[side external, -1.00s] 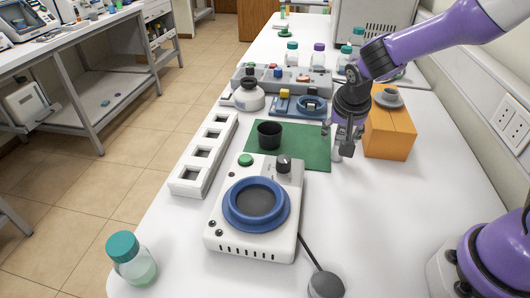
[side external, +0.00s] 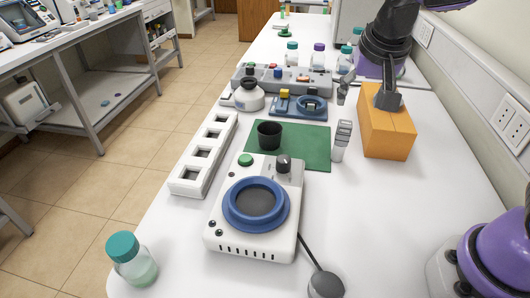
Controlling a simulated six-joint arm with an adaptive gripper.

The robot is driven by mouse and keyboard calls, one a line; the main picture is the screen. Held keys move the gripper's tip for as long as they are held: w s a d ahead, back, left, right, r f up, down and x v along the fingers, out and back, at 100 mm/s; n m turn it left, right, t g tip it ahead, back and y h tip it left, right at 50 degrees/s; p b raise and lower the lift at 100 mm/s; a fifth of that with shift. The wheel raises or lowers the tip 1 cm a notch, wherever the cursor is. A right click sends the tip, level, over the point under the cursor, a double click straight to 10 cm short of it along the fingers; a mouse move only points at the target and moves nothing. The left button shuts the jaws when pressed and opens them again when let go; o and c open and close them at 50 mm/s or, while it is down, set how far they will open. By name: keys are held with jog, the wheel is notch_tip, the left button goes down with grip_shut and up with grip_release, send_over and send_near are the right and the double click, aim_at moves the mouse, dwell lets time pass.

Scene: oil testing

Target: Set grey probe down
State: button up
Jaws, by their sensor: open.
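The grey probe (side external: 342,140) stands upright, leaning slightly, at the right edge of the green mat (side external: 312,158), left of the orange box. Whether its foot is on the mat's edge or on the white table is hard to tell. My gripper (side external: 366,95) is open and empty, behind and above the probe and clear of it. One finger shows left of the orange box; the other parts overlap the box's top in the picture.
The orange box (side external: 388,140) stands right of the probe. A black cup (side external: 269,135) is on the mat. A white device with a blue ring (side external: 256,204) stands in front, and a white slotted rack (side external: 204,153) left. Bottles and a grey console (side external: 283,79) are behind.

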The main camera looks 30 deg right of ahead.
jog(key=s+n+t+y, duration=0.2)
jog(key=s+n, duration=0.5)
jog(key=s, duration=0.3)
jog(key=shift+a+n+y, duration=0.4)
dwell(0.5)
